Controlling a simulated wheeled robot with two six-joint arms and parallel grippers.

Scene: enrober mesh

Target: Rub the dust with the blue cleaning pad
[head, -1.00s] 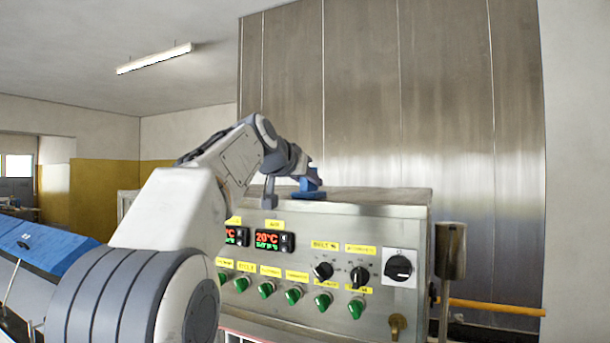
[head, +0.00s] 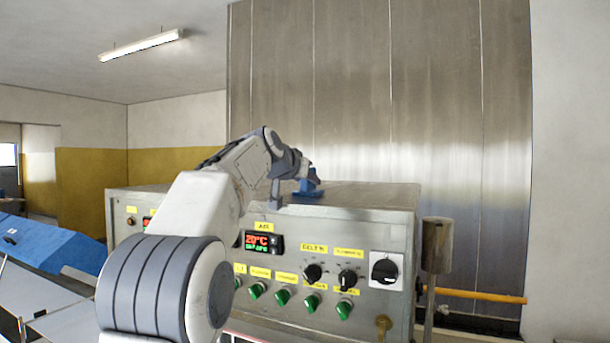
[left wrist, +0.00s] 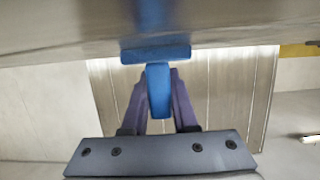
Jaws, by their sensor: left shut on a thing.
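The blue cleaning pad (head: 308,193) is on the top of the steel control cabinet (head: 370,196), near its front edge. It also shows in the left wrist view (left wrist: 156,53), its flat face against or very close to the metal surface. My left gripper (head: 308,178) is shut on the pad's blue handle (left wrist: 158,90), with one dark finger on each side. A darker, brownish patch shows on the metal just beyond the pad in the left wrist view; I cannot tell whether it is dust or a reflection. My right gripper is not in view.
The cabinet front carries a red temperature display (head: 262,243), green knobs (head: 312,303) and black dials. A metal cylinder on a post (head: 437,245) stands to its right. A blue-covered machine (head: 50,243) lies at left. The rest of the visible cabinet top is clear.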

